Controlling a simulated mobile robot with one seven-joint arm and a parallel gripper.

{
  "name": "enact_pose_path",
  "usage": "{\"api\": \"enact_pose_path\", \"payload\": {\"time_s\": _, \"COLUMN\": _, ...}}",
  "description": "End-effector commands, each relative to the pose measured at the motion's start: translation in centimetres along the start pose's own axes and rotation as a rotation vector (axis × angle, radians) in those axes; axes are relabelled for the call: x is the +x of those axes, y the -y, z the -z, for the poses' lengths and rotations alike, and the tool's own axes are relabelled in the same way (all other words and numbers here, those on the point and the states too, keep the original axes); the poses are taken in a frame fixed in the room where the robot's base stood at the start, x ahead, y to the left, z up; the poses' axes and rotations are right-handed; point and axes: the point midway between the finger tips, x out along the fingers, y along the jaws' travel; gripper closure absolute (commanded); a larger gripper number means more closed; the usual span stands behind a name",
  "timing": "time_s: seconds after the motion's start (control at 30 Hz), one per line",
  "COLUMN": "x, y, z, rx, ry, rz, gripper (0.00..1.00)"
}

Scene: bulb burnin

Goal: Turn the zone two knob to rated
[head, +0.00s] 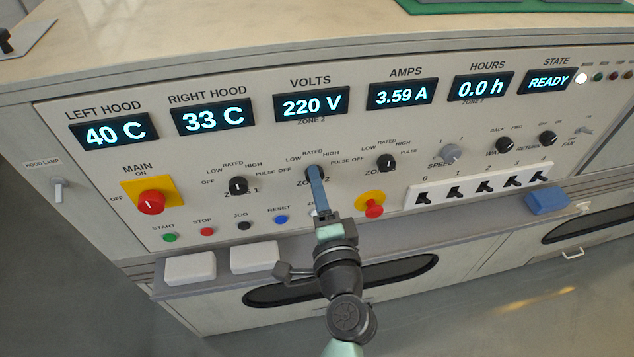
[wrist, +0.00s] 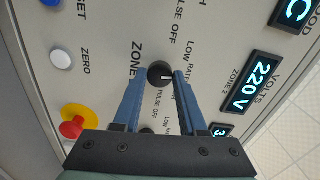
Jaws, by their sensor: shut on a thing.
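The zone two knob (wrist: 158,72) is a small black round knob with a white mark. In the wrist view it sits between the fingertips of my gripper (wrist: 162,78), one blue finger on each side. The white mark points toward the readout side of the panel, where the low and rated labels (wrist: 190,60) are; the finger partly covers the lettering. In the head view my gripper (head: 315,180) reaches up to the knob from below and hides most of it. My gripper is shut on the knob.
Similar black knobs for zone one (head: 238,186) and zone three (head: 386,162) flank it. Below are a red mushroom button (head: 374,207) on yellow and push buttons such as the blue reset (head: 281,219). The volts readout (head: 311,104) shows 220 V. A ledge runs below the panel.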

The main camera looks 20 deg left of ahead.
Motion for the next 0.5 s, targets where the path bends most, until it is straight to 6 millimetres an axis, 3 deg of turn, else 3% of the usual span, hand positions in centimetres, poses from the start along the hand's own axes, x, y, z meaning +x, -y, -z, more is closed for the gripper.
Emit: {"api": "enact_pose_path", "payload": {"time_s": 0.5, "x": -0.04, "y": -0.1, "z": 0.02, "rx": 0.151, "ry": -0.001, "rz": -0.002, "gripper": 1.0}}
